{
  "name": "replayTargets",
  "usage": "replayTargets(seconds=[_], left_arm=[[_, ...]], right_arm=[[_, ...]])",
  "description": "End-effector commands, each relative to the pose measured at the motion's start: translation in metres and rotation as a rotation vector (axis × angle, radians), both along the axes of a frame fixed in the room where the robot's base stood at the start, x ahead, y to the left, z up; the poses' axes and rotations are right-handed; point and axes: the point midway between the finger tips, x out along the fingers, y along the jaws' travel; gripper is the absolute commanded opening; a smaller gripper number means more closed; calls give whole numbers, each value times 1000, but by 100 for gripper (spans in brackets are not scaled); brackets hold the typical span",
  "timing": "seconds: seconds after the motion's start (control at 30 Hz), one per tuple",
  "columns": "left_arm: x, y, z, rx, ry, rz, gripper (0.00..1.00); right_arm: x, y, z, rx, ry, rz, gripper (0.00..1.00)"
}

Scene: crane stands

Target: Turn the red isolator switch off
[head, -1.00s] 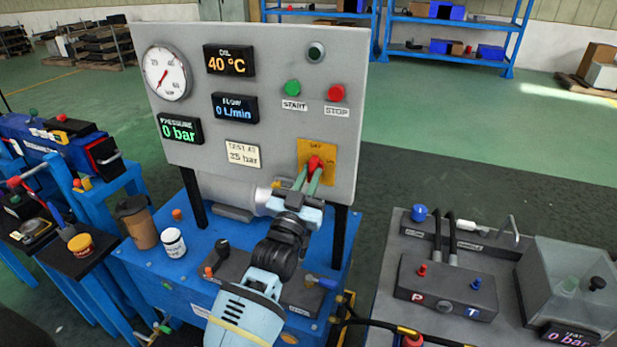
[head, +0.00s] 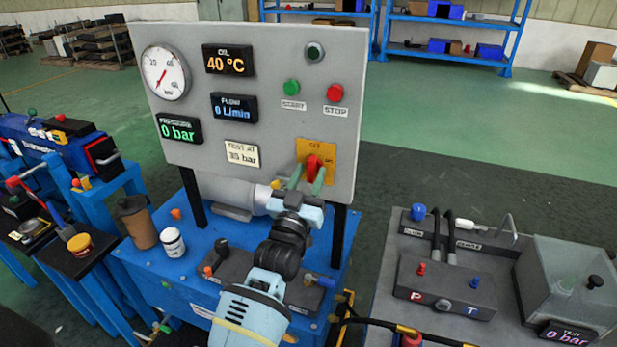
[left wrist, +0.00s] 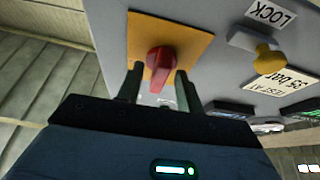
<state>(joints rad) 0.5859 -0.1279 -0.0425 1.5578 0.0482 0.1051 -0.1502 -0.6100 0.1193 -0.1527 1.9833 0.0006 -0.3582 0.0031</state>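The red isolator switch (head: 313,168) sits on a yellow plate (head: 329,150) low on the right of the grey panel. Its handle looks close to upright in the head view, toward the small label at the plate's top. My left gripper (head: 307,178) is at the switch, with one finger on each side of the handle. In the left wrist view the red handle (left wrist: 160,68) stands between the two fingertips (left wrist: 158,80), with a gap showing on both sides. The gripper looks open. The handle's lower part is partly hidden by the fingers. My right gripper is not in view.
The panel (head: 250,100) also carries a gauge (head: 166,73), green start (head: 291,88) and red stop (head: 335,93) buttons. A brown cup (head: 138,222) and a white jar (head: 172,242) stand on the blue bench at left. A yellow knob (left wrist: 265,60) shows near a LOCK label.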

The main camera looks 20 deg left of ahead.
Motion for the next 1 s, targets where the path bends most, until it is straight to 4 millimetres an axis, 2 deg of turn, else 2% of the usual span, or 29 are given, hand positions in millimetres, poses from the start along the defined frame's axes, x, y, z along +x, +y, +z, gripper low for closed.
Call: replayTargets(seconds=[0.27, 0.7, 1.0], left_arm=[[-4, 0, -2, 2, 1, 0, 36], [-60, 2, -27, 2, 3, 1, 36], [-73, 2, -30, 1, 0, -1, 36]], right_arm=[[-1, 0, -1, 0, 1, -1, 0], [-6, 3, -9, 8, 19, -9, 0], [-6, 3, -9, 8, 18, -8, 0]])
